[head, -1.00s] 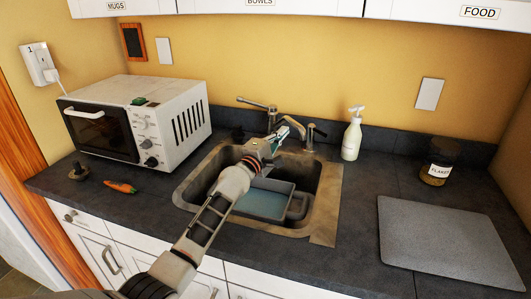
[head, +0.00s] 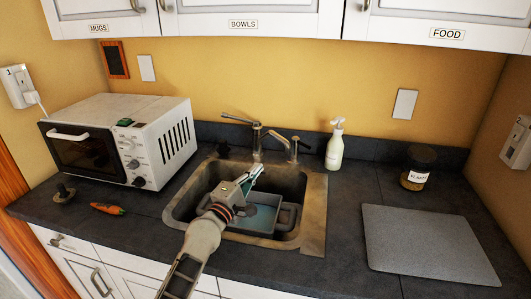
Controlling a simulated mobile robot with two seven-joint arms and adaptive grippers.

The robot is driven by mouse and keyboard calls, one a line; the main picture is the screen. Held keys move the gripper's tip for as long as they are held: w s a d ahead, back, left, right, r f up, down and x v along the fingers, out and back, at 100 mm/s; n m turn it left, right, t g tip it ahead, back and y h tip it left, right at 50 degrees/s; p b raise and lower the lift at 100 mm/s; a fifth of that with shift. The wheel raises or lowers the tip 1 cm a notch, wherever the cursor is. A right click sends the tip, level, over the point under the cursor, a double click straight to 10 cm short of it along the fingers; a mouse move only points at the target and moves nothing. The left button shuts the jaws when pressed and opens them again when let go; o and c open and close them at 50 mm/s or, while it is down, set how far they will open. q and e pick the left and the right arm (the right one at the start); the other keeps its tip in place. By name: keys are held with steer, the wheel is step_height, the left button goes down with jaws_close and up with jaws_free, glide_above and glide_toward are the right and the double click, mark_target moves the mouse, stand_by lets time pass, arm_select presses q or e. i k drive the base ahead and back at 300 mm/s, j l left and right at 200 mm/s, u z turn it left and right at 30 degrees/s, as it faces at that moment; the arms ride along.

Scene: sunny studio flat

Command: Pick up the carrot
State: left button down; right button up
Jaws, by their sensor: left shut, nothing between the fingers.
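A small orange carrot (head: 107,209) with a dark green end lies on the dark countertop, in front of the microwave and left of the sink. My left gripper (head: 254,175) is over the sink (head: 318,208), well to the right of the carrot and apart from it. Its fingers point away towards the faucet and are shut with nothing between them. My right gripper is not in the picture.
The microwave (head: 95,112) stands behind the carrot, and a dark round object (head: 64,192) sits left of it. A soap bottle (head: 335,146), a jar (head: 417,168) and a grey mat (head: 425,244) are to the right.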

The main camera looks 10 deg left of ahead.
mark_target(111, 208)
steer(key=k+j, duration=0.25)
steer(key=k, duration=0.2)
steer(key=k+j, duration=0.3)
steer(key=k, duration=0.2)
